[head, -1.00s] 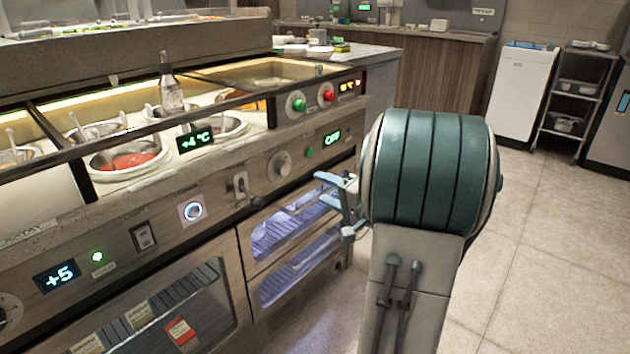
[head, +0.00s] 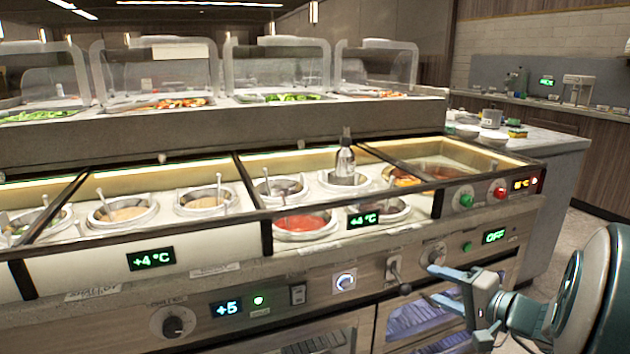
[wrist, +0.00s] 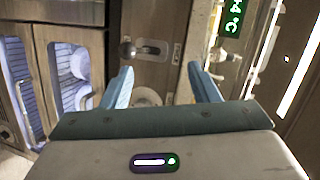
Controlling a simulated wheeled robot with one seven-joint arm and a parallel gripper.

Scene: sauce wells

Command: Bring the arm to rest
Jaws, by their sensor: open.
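My gripper (head: 453,282) is at the lower right of the head view, in front of the counter's front panel. In the wrist view its two blue fingers (wrist: 160,88) stand apart with nothing between them. A lever handle (head: 397,274) on the panel is a little to the left of the gripper in the head view. The lever also shows beyond the fingers in the wrist view (wrist: 145,48). I cannot tell the exact gap between fingers and panel. Most of my arm is outside the head view.
The sauce counter holds several round wells, one with red sauce (head: 302,224), and a bottle (head: 345,160) stands among them. A black knob (head: 172,322) and a red button (head: 500,193) are on the panel. Glass-fronted drawers (head: 420,315) are below. Floor shows at the right (head: 590,222).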

